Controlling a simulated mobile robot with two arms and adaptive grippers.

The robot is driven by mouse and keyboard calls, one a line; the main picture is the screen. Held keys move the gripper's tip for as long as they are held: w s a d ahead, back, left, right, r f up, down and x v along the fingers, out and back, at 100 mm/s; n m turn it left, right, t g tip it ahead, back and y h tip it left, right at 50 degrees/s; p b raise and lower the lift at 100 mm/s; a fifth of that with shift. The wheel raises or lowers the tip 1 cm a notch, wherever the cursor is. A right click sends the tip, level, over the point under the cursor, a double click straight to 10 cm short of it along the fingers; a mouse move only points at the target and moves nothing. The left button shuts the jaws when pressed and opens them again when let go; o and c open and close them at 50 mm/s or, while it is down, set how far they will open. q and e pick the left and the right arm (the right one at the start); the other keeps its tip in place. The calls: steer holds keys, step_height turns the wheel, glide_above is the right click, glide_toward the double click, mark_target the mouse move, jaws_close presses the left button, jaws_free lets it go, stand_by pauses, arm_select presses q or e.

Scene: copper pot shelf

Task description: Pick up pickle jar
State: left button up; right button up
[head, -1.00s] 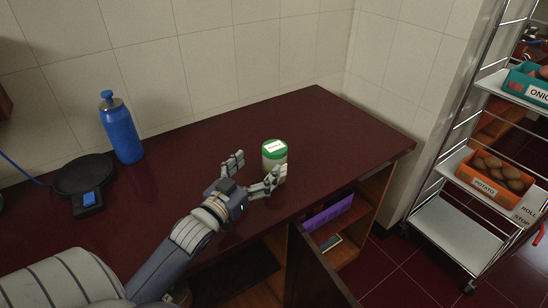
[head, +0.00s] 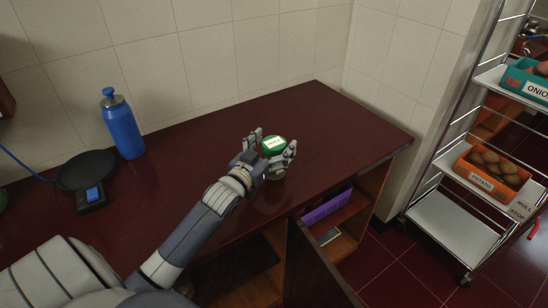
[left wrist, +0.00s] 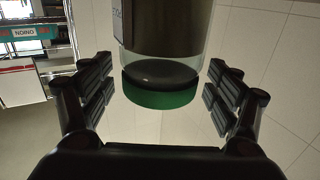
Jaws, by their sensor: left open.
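The pickle jar (head: 273,145) stands on the dark red counter (head: 330,125), with its green lid and white label on top. It also shows in the left wrist view (left wrist: 160,92), upside down, with the green lid low in the picture. My left gripper (head: 273,148) is open, with its fingers on either side of the jar. In the left wrist view a gap shows between the jar and the fingers (left wrist: 158,85) on both sides. In the head view the gripper hides most of the jar's body. My right gripper is not in view.
A blue bottle (head: 122,125) and a black scale (head: 86,172) stand at the left of the counter. An open cabinet door (head: 312,270) lies below the front edge. A metal rack with a potato bin (head: 492,168) is at the right. The counter's back right is clear.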

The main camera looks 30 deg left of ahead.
arm_select(q)
steer(key=shift+r, duration=0.1)
steer(key=c, duration=1.9)
steer(key=shift+o, duration=0.2)
